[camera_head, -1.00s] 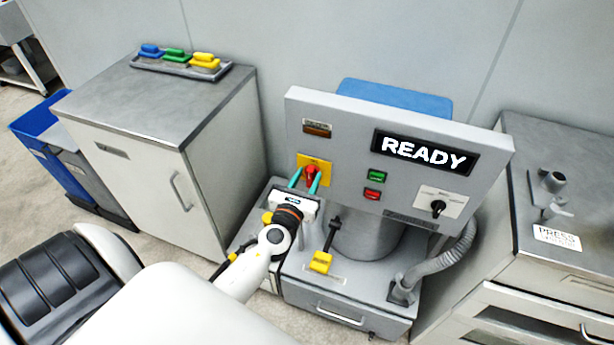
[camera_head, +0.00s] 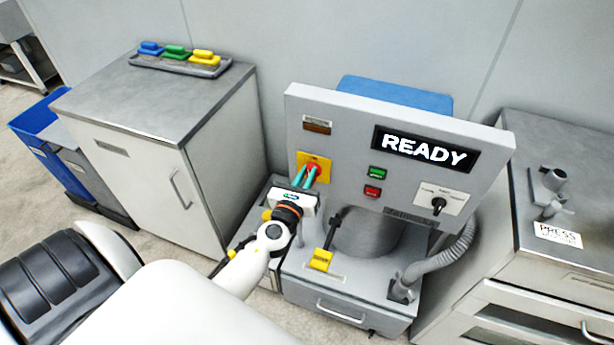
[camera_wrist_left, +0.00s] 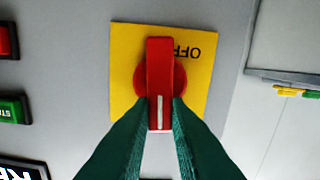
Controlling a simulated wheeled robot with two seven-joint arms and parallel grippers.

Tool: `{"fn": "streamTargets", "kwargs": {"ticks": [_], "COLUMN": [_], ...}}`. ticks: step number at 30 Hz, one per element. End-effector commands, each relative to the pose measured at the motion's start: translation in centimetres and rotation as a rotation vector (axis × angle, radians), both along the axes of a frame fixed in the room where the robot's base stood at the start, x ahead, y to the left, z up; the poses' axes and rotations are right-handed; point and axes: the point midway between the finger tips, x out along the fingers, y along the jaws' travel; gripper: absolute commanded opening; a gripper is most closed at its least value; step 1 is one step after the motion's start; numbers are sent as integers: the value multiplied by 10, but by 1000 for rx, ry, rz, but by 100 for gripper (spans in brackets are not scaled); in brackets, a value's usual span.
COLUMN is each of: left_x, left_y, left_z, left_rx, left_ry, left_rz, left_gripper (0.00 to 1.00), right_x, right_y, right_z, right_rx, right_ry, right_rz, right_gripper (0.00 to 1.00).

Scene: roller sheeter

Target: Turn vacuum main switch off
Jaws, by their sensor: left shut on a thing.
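The main switch is a red rotary handle (camera_head: 312,170) on a yellow plate (camera_head: 322,162) at the left of the grey panel. In the left wrist view the red handle (camera_wrist_left: 160,85) stands upright in the picture, its white mark at the lower end. The word OFF reads upside down at the plate's upper right. My left gripper (camera_head: 304,177) is shut on the handle; its green fingers (camera_wrist_left: 160,115) lie on both sides of the marked end. Other lettering on the plate, if any, is hidden. My right gripper is not in view.
The panel shows a READY display (camera_head: 425,149), a green button (camera_head: 377,173), a red button (camera_head: 372,191) and a black knob (camera_head: 438,205). A yellow-handled lever (camera_head: 320,260) stands below, right of my left arm. A grey cabinet (camera_head: 150,100) is at left.

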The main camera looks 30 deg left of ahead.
Motion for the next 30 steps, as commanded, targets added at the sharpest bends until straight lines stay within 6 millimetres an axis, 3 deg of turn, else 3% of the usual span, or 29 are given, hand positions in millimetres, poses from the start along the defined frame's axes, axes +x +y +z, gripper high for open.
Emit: {"fn": "streamTargets", "kwargs": {"ticks": [30], "left_x": [-3], "left_y": [14], "left_z": [-10], "left_rx": [-903], "left_ry": [-218], "left_rz": [0], "left_gripper": [0], "right_x": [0], "right_y": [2], "right_z": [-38], "right_rx": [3], "right_ry": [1], "right_rz": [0], "right_gripper": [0]}}
